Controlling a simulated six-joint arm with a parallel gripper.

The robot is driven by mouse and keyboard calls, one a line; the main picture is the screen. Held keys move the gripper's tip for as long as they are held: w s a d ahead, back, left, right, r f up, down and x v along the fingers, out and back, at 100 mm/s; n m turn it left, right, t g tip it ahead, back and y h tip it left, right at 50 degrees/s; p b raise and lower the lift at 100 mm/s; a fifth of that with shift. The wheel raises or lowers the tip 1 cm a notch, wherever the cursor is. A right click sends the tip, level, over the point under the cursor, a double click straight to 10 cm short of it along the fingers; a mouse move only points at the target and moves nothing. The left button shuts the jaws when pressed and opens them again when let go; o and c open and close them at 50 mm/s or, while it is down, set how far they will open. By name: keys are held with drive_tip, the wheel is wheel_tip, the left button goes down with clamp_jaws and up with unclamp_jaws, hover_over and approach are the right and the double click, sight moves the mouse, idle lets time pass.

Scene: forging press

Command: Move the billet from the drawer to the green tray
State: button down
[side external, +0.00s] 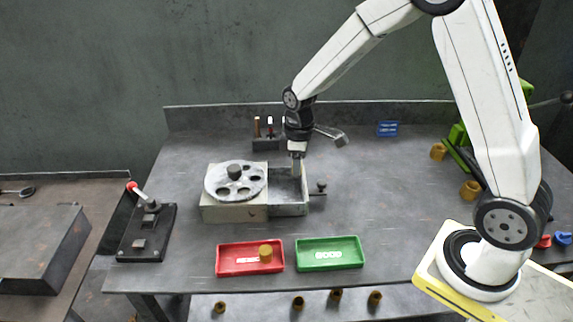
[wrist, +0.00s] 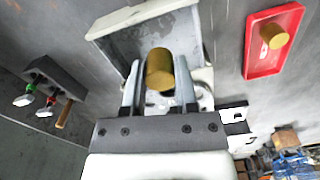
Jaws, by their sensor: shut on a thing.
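The billet (wrist: 159,72) is a brass-coloured cylinder in the wrist view. My gripper (wrist: 158,84) is shut on it, with one finger along each side. In the side view my gripper (side external: 297,170) points down into the open grey drawer (side external: 288,210), and the billet cannot be made out there. The drawer wall (wrist: 148,14) lies just beyond the billet in the wrist view. The green tray (side external: 348,255) lies on the table in front of the drawer, to its right. It holds no billet.
A red tray (side external: 232,262) with another brass cylinder (side external: 265,253) is left of the green tray. A slotted disc (side external: 222,185) tops the box joined to the drawer. A tool rack (side external: 265,144) stands behind. A red-knobbed lever (side external: 145,196) is far left.

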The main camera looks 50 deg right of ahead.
drive_tip(key=s+a+f, duration=0.1)
drive_tip(key=s+a, duration=0.4)
drive_tip(key=s, duration=0.3)
hover_over(329, 255)
drive_tip(key=f, duration=0.1)
drive_tip(key=shift+s+f, duration=0.1)
drive_tip(key=shift+f, duration=0.05)
drive_tip(key=shift+f, duration=0.1)
drive_tip(key=shift+f, duration=1.9)
drive_tip(key=shift+f, duration=2)
drive_tip(key=shift+f, duration=0.1)
